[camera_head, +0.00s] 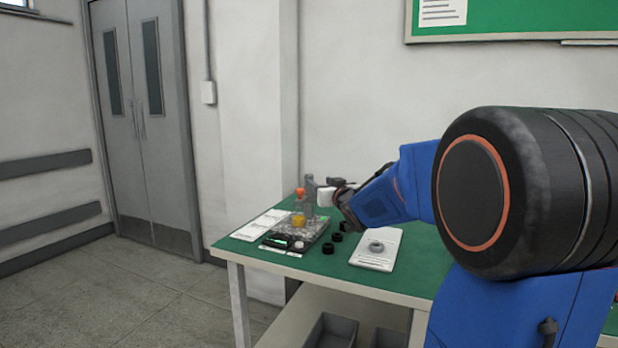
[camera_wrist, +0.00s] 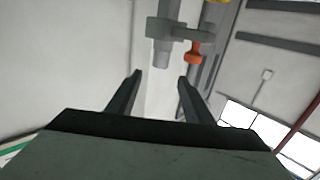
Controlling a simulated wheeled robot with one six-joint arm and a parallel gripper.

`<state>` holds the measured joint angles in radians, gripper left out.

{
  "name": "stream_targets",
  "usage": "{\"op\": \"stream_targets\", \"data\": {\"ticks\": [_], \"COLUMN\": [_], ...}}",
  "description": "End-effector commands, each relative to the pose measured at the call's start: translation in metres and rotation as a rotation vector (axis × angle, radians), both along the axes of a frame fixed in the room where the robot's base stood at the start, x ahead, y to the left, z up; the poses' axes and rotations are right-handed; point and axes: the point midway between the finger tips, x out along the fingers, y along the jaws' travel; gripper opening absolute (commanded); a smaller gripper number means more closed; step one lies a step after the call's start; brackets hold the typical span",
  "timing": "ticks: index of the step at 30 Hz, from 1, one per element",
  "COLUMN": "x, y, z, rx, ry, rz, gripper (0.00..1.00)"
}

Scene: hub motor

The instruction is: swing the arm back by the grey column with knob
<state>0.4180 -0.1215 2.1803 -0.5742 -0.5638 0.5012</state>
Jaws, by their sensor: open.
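The grey column (camera_head: 310,190) stands at the back of a grey fixture (camera_head: 312,236) on the green table. An orange knob (camera_head: 299,192) shows beside it, above a yellow part (camera_head: 298,219). In the wrist view the column (camera_wrist: 165,28) appears ahead, with a short grey arm (camera_wrist: 190,33) reaching right to the orange knob (camera_wrist: 195,50). My gripper (camera_wrist: 160,76) is open, with nothing between its fingers. The column's end shows just beyond the gap between them, apparently apart from them.
Several black rings (camera_head: 336,237) lie right of the fixture. A white sheet (camera_head: 365,261) with a grey ring (camera_head: 376,247) lies farther right on the table (camera_head: 330,276). Papers (camera_head: 260,226) lie at left. Grey bins (camera_head: 333,330) are on the lower shelf.

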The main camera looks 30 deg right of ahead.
Motion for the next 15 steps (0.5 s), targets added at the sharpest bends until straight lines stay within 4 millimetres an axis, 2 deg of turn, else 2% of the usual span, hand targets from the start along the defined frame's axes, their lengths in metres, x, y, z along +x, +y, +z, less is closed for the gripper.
{"op": "stream_targets", "data": {"ticks": [15], "x": [0.082], "y": [-0.010], "z": [0.000], "rx": [-0.001], "ry": [0.000], "rz": [0.001], "gripper": [0.47]}}
